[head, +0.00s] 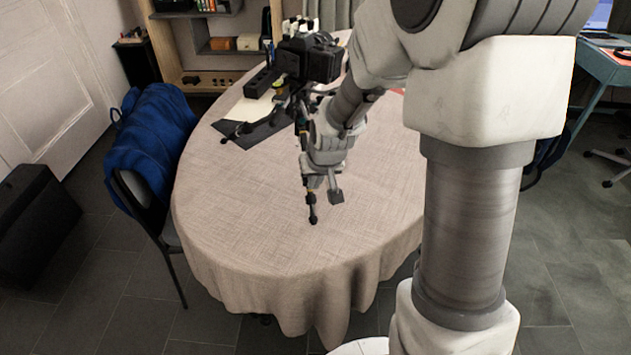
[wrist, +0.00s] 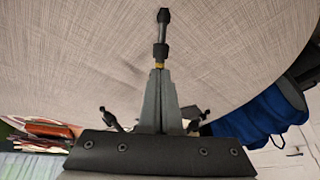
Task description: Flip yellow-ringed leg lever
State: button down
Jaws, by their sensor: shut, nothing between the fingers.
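A black tripod with a camera (head: 312,58) on top stands on the cloth-covered table (head: 230,200). One tripod leg (head: 312,213) comes down near my gripper and ends in a black foot. In the wrist view this leg (wrist: 162,35) runs upward from my gripper (wrist: 159,75), with a yellow ring (wrist: 159,66) right at the fingertips. My gripper's fingers are shut with nothing between them. Whether they touch the leg I cannot tell. The lever itself is hidden or too small to make out. Two other dark legs show left (wrist: 108,117) and right (wrist: 198,119) of the fingers.
A black sheet (head: 245,133) lies under the tripod's far-left side. A chair with a blue jacket (head: 155,135) stands at the table's left. A shelf (head: 225,65) is behind. The front of the tabletop is clear.

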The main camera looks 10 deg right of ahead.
jog(key=shift+s+a+f+b, duration=0.1)
jog(key=shift+s+f+b, duration=0.1)
jog(key=shift+f+b, duration=0.45)
jog(key=shift+s+f+b, duration=0.2)
jog(key=shift+f+b, duration=0.25)
jog(key=shift+f, duration=0.25)
jog(key=shift+r, duration=0.2)
jog(key=shift+w, duration=0.15)
jog(key=shift+w+r+p, duration=0.2)
jog(key=shift+w+p, duration=0.1)
jog(key=shift+w, duration=0.35)
jog(key=shift+s, duration=0.15)
